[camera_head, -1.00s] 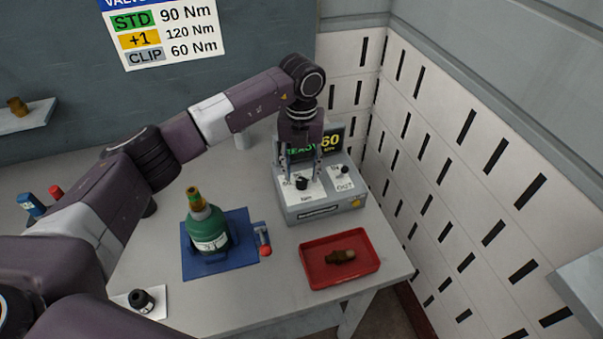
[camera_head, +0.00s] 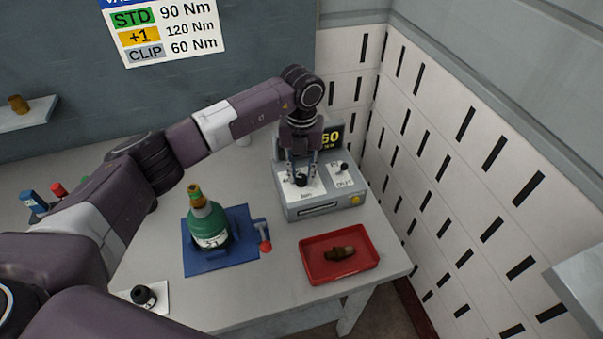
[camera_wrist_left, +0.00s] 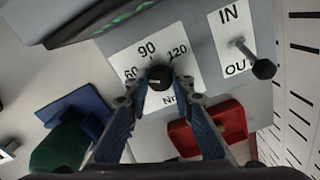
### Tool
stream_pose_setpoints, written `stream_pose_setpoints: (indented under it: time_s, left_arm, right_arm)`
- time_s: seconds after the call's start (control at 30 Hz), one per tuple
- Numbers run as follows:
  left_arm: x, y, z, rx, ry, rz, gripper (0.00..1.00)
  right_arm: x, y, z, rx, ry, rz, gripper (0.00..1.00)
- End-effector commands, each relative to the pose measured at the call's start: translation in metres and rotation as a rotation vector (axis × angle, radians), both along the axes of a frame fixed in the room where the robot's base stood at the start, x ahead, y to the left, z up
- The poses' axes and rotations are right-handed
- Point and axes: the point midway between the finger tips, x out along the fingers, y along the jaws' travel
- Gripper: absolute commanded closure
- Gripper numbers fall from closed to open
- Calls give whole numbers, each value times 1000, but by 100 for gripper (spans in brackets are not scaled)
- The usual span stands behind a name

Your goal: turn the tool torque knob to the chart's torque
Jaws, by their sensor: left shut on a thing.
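The tool box (camera_head: 325,207) stands at the back right of the table. Its black torque knob (camera_wrist_left: 160,77) sits on a white dial plate marked 60, 90 and 120. My left gripper (camera_head: 301,180) points down from above, shut on the knob, with a fingertip at each side in the wrist view. I cannot read the knob's pointer surely. The box's screen (camera_head: 331,140) shows 60, partly hidden by my wrist. The wall chart (camera_head: 165,35) lists STD 90 Nm, +1 120 Nm and CLIP 60 Nm. My right gripper is out of view.
An IN/OUT lever (camera_wrist_left: 263,68) stands right of the knob. A slotted wall is at right.

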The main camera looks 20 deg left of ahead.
Motion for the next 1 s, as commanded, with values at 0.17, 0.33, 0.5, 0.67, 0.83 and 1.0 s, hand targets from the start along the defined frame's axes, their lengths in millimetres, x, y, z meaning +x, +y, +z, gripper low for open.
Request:
stream_pose_setpoints:
  time_s: [0.17,0.33,0.5,0.67,0.83,1.0]
  left_arm:
    - [0,0,-1,1,-1,-28,100]
    - [1,0,-3,1,-1,-105,100]
    - [1,0,-4,1,-3,-234,100]
    - [1,1,-5,0,-3,-382,100]
    - [1,0,-4,1,-3,-545,100]
    - [1,0,-3,1,-4,-699,100]
  right_arm:
    - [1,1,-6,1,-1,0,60]
    - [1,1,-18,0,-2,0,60]
    - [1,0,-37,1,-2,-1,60]
    - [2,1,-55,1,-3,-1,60]
    - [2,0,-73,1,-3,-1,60]
    - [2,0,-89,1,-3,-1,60]
